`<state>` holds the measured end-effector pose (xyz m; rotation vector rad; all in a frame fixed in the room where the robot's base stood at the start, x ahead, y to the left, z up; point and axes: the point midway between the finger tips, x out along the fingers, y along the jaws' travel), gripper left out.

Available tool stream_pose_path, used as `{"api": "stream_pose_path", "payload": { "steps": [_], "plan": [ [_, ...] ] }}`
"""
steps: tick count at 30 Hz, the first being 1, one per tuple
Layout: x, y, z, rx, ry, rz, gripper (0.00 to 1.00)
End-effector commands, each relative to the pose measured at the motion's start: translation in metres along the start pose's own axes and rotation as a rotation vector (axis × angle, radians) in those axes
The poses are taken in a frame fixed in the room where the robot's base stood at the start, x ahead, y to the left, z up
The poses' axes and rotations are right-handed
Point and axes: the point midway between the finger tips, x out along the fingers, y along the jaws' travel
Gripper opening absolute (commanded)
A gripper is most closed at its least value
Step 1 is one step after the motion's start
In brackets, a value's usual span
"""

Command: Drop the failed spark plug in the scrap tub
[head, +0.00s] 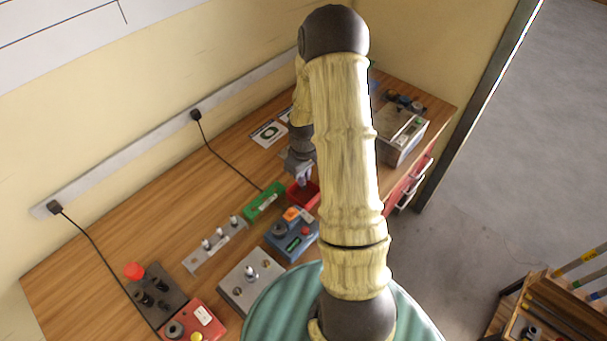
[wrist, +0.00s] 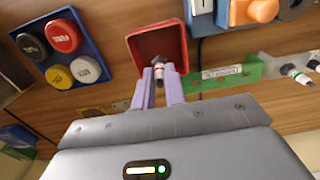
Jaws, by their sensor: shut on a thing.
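My gripper (wrist: 159,82) is shut on a small spark plug (wrist: 158,72) with a white body, seen between the purple fingertips in the wrist view. The red tub (wrist: 140,45) lies just beyond the fingertips there, and the plug overlaps its opening in the picture. I cannot tell how high the plug is above the tub. In the head view my gripper (head: 303,178) is beside the red tub (head: 297,196), partly hidden by my arm. The plug cannot be made out in the head view.
A green tray (head: 264,201) stands beside the tub. A grey rack (head: 214,245) holds several spark plugs. A blue box with an orange switch (head: 292,236) is close in front. A blue tray of coloured caps (wrist: 88,67) and a grey metal box (head: 402,137) stand nearby.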

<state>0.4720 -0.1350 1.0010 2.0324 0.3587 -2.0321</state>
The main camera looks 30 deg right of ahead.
Motion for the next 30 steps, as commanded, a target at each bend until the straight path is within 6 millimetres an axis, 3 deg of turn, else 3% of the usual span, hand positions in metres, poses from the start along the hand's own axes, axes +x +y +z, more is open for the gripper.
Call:
{"api": "stream_pose_path", "payload": {
  "steps": [3, 13, 14, 17, 25, 30],
  "plan": [
    [0.011, 0.0, 0.0, 0.0, 0.0, 0.0, 0.0],
    [0.011, 0.0, 0.0, 0.0, 0.0, 0.0, 0.0],
    [0.011, 0.0, 0.0, 0.0, 0.0, 0.0, 0.18],
    [0.011, 0.0, 0.0, 0.0, 0.0, 0.0, 0.38],
    [0.01, 0.0, 0.0, 0.0, 0.0, 0.0, 0.38],
    [-0.005, 0.0, 0.0, 0.0, 0.001, 0.001, 0.38]
  ]
}}
